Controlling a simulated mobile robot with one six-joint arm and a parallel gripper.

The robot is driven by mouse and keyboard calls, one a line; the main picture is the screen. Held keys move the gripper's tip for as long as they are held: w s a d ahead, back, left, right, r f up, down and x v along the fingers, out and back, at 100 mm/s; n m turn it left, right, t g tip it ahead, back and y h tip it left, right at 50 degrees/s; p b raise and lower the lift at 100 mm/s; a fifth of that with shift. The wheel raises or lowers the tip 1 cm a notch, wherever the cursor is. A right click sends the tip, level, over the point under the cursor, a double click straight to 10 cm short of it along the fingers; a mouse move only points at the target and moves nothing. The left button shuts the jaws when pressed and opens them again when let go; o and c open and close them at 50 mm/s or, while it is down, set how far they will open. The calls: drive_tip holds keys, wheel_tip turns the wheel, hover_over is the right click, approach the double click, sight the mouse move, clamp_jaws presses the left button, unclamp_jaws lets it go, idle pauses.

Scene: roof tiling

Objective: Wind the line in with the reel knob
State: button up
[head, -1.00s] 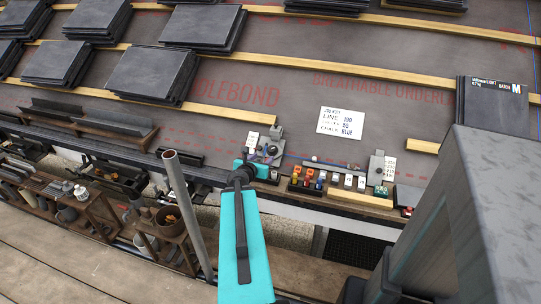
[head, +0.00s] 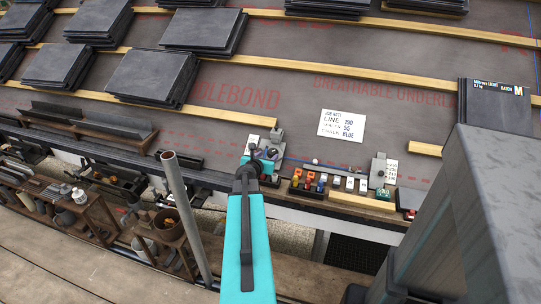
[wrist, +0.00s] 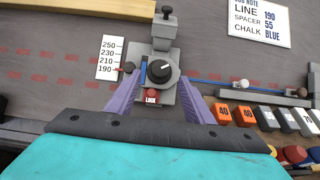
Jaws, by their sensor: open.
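A grey device stands on the ledge at the roof's lower edge, in the head view (head: 277,134) and the wrist view (wrist: 165,30). It carries a round black knob with a white pointer (wrist: 160,70), a red LOCK button (wrist: 151,97), a small dark side knob (wrist: 128,67) and a black top knob (wrist: 166,11). I cannot tell for sure which is the reel knob. A blue line (wrist: 225,83) runs right from the device. My gripper (wrist: 158,88) is open, its purple fingers either side of the device's near part. Finger contact is not clear.
A number card (wrist: 108,58) lies left of the device. A job note (head: 342,124) reads LINE 190, SPACER 55, CHALK BLUE. Slate stacks (head: 150,77) and battens (head: 340,79) lie upslope.

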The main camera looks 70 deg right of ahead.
sight(271, 153)
drive_tip(key=shift+x, duration=2.5)
drive_tip(key=c, duration=1)
